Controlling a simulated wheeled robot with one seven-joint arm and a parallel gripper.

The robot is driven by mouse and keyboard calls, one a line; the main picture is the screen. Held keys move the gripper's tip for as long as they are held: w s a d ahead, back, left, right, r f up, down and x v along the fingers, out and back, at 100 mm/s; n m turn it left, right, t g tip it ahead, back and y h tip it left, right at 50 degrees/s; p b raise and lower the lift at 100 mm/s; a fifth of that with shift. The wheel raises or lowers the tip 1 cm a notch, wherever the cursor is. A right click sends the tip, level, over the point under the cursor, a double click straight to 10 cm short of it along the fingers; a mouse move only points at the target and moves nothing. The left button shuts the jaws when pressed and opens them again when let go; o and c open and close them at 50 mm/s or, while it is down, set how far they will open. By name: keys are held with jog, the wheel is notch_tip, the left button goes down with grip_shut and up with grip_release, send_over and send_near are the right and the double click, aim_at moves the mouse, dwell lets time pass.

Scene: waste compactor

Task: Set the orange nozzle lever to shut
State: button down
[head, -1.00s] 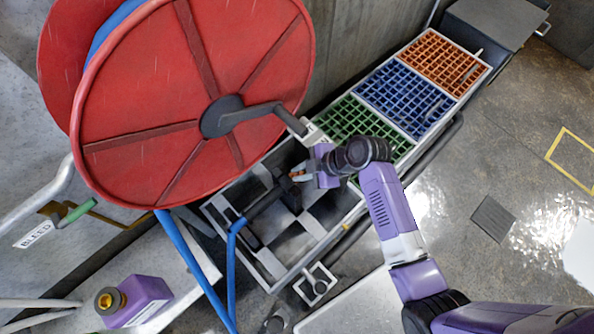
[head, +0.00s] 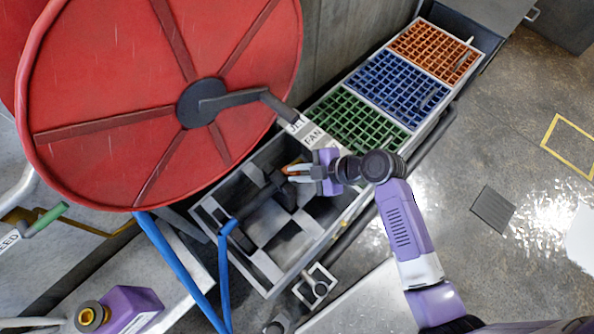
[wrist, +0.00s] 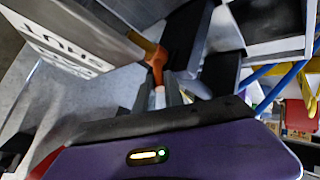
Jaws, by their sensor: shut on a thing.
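The orange nozzle lever (head: 287,169) is on the dark nozzle (head: 262,203), which lies over the black-and-white checkered tray (head: 266,262). My gripper (head: 298,173) comes in from the right and is shut on the lever. In the wrist view the orange lever (wrist: 156,62) stands between my fingertips (wrist: 160,92), and the nozzle body (wrist: 187,35) is behind it. A pale plate (wrist: 75,40) with upside-down lettering, including SHUT, is at the upper left there. The fingers partly cover the lever, so its exact setting is hard to tell.
A large red hose reel (head: 150,110) with a grey crank stands close at the left. Green (head: 357,122), blue and orange grids lie beyond the tray. A purple bottle (head: 130,308) is at lower left. Open floor is at right.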

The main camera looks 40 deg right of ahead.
jog(key=c, duration=1.4)
grip_release()
jog(key=shift+c, duration=0.2)
jog(key=shift+s, duration=0.1)
jog(key=shift+a+r, duration=0.1)
